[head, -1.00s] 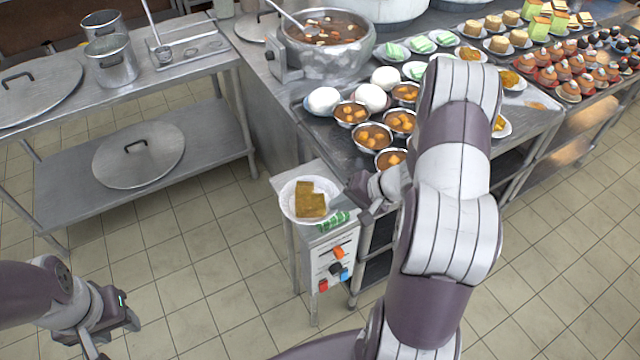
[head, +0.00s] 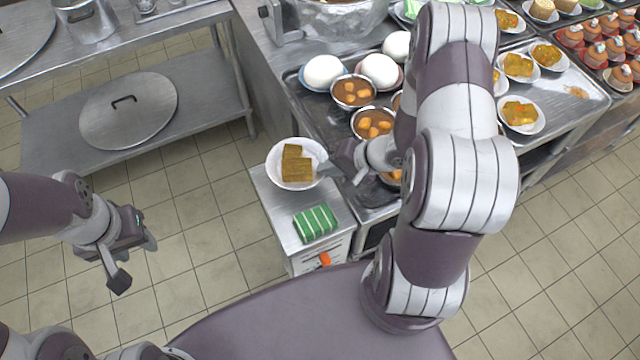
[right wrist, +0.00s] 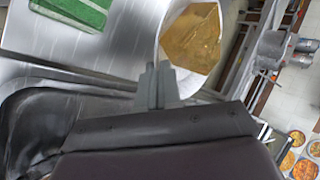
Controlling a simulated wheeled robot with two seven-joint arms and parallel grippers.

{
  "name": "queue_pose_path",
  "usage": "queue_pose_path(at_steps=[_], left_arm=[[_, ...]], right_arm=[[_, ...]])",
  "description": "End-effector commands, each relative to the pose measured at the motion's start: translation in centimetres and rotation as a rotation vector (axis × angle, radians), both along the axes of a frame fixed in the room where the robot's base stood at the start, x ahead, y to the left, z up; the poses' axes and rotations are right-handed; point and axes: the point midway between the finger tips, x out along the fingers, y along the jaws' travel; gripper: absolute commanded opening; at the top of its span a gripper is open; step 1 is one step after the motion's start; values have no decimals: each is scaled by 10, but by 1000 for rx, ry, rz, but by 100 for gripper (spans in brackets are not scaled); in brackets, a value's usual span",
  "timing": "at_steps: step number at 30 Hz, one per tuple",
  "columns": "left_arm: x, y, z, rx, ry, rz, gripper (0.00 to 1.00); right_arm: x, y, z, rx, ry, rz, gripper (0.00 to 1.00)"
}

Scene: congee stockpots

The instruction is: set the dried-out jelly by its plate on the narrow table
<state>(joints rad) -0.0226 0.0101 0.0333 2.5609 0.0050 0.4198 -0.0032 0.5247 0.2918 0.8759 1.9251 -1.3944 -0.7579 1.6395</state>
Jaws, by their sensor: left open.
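Brown, dry-looking jelly pieces (head: 297,168) lie on a white plate (head: 273,166) at the far end of the narrow metal table (head: 283,222). In the right wrist view the brown jelly (right wrist: 190,38) shows at upper middle. A green block with white stripes (head: 316,223) lies on the tabletop nearer me, apart from the plate; it also shows in the right wrist view (right wrist: 75,8). My right gripper (head: 352,168) is just right of the plate, its fingers (right wrist: 155,85) together with nothing seen between them. My left gripper (head: 132,262) is open and empty over the floor.
A counter (head: 575,92) to the right holds white buns (head: 323,71), soup bowls (head: 374,123) and plates of yellow food (head: 520,113). A stockpot (head: 335,18) stands behind. A steel shelf table with a lid (head: 128,100) is at left. Floor between is clear.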

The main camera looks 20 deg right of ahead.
Motion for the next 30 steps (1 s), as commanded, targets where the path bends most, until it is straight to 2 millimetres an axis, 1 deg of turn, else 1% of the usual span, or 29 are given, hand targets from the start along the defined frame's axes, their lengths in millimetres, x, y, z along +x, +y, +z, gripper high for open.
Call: queue_pose_path(at_steps=[1,4,5,9,12,17,19,27,30], left_arm=[[0,0,-4,0,0,0,43],[0,0,-5,0,-1,0,43],[1,0,-7,0,-1,0,43],[1,0,-14,0,-1,0,43],[0,0,-15,0,-1,0,43],[1,0,-14,0,-1,0,43],[1,0,-14,0,-1,0,43],[1,0,-14,0,-1,0,43],[0,0,-12,0,-1,0,43]], right_arm=[[-1,9,-7,1,-2,2,0],[-2,18,-12,0,-2,0,0],[-3,19,-16,0,-2,0,0],[-3,20,-43,0,0,-2,0],[-3,19,-52,0,0,-1,0],[-2,19,-52,0,-2,-1,0],[-3,19,-52,0,-1,-2,14],[-3,19,-51,0,-1,-2,14],[-5,16,-47,-1,-1,-4,14]])
